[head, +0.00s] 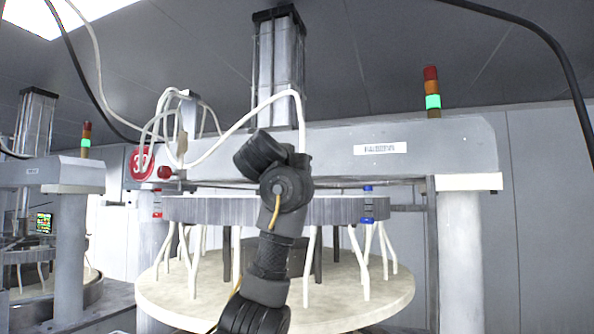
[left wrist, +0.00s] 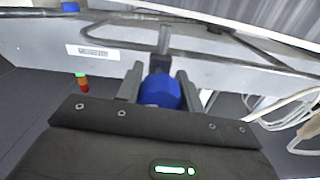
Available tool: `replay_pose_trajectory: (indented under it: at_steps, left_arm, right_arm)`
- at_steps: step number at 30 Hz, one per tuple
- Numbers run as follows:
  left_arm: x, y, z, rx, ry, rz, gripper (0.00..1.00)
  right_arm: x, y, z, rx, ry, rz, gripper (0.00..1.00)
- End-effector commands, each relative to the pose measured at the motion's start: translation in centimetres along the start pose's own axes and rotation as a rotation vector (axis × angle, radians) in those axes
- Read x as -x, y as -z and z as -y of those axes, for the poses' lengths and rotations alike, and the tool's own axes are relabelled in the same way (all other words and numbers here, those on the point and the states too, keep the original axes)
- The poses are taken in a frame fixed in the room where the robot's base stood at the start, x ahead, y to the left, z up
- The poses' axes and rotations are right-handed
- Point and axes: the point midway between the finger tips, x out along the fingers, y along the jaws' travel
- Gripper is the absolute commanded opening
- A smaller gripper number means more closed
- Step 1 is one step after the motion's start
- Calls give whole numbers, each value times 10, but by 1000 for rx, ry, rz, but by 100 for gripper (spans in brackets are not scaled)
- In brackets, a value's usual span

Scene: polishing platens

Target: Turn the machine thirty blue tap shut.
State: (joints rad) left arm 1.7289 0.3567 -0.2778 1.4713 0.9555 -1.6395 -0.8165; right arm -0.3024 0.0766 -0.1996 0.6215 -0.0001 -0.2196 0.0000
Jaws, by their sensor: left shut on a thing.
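In the left wrist view, my left gripper (left wrist: 158,80) has its two dark fingers on either side of a blue tap (left wrist: 160,92) and is shut on it. A grey stem (left wrist: 163,42) stands beyond the tap, in line with it. In the head view, my left arm rises in front of the machine and hides the gripper and this tap. The red round sign (head: 139,163) on this machine starts with a 3; its second digit is partly covered. My right gripper is in neither view.
Another blue fitting (head: 367,220) sits at the right of the upper platen (head: 335,210), and a red fitting (head: 157,203) at its left. White hoses hang above the pale lower platen (head: 375,295). A stack light (head: 432,100) glows green. A second machine (head: 62,174) stands left.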

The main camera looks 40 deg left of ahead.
Motion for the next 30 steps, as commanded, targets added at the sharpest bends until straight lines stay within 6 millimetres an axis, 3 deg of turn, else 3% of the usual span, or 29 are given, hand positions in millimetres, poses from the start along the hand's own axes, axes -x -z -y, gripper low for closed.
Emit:
replay_pose_trajectory:
  at_steps: [4, 16, 30]
  left_arm:
    - [0, -1, -1, 6, -2, 1, 14]
    - [0, -4, -1, 85, -3, 2, 14]
    - [0, -5, -3, 485, -4, 3, 14]
  right_arm:
    - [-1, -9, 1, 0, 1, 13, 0]
    - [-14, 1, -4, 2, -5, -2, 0]
    - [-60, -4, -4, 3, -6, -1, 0]
